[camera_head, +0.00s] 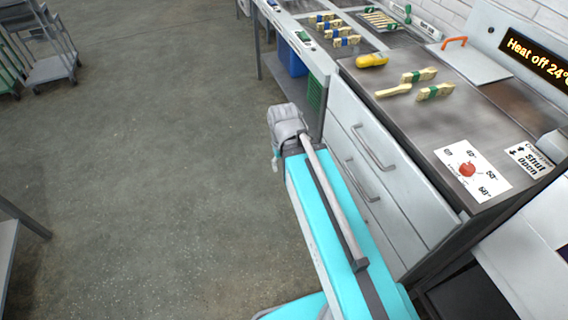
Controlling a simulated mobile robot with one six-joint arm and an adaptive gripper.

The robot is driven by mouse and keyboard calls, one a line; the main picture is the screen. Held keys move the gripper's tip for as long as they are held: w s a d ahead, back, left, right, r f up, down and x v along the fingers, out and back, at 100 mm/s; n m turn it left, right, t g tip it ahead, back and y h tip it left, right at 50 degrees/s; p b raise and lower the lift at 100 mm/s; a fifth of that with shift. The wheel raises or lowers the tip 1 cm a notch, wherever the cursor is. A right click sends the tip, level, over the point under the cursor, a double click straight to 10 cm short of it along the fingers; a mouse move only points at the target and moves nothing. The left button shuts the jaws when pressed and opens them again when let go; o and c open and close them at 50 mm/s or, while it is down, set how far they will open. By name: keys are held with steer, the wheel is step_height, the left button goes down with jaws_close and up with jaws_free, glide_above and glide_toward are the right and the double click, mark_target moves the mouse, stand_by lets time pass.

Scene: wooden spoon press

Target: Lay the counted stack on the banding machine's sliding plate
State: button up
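Two bundles of pale wooden pieces with green bands, the nearer bundle (435,92) and the farther bundle (419,75), lie on the metal counter (400,117). A pale loose piece or small stack (393,91) without a visible band lies left of them; I cannot tell its count. Several more bundles, some with blue bands (346,42), lie on the bench farther back. I cannot clearly identify the banding machine or its sliding plate. My gripper is not recognisable in this view.
A yellow object (371,60) and a plate with an orange handle (454,42) are on the counter. A display (538,60) reads "Heat off 24°". White drawers (370,150) front the counter. Grey floor (150,160) is open at left, with a trolley (50,68) beyond.

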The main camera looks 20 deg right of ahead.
step_height(320, 180, up, 4)
steer(key=p, duration=0.3)
steer(key=shift+f, duration=0.2)
stand_by(0.5)
